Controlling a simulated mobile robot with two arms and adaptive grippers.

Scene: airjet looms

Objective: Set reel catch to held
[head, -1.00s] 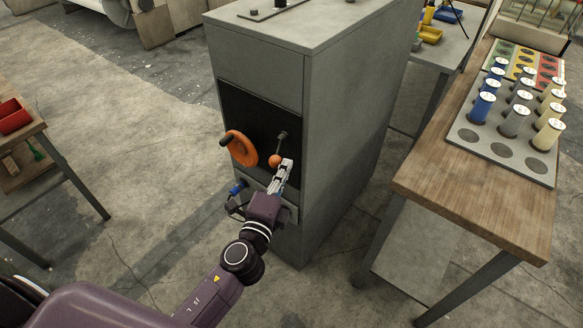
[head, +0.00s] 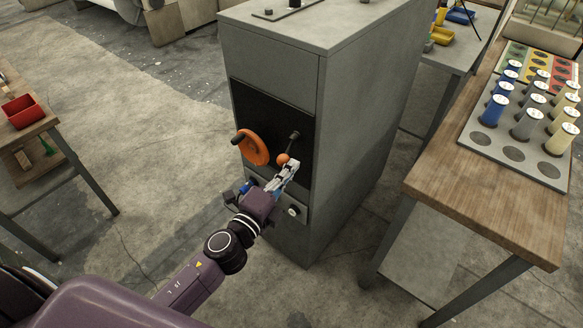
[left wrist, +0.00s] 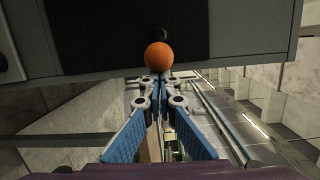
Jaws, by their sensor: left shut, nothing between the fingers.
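The grey cabinet (head: 355,120) has a dark recessed panel (head: 262,108) on its front. A short dark lever (head: 292,141) with an orange ball knob (head: 283,158) sticks out of this panel; I take it for the reel catch, but no label is readable. My left gripper (head: 292,165) is shut and empty, its tips close beside the knob, at its lower right in the head view. In the left wrist view the knob (left wrist: 159,56) sits just beyond the closed fingertips (left wrist: 157,80). I cannot tell whether they touch. My right gripper is out of view.
An orange handwheel (head: 252,148) is just left of the knob. A blue knob (head: 245,187) and a white round knob (head: 293,211) are below. A wooden table (head: 480,205) with a bobbin tray (head: 475,138) stands right.

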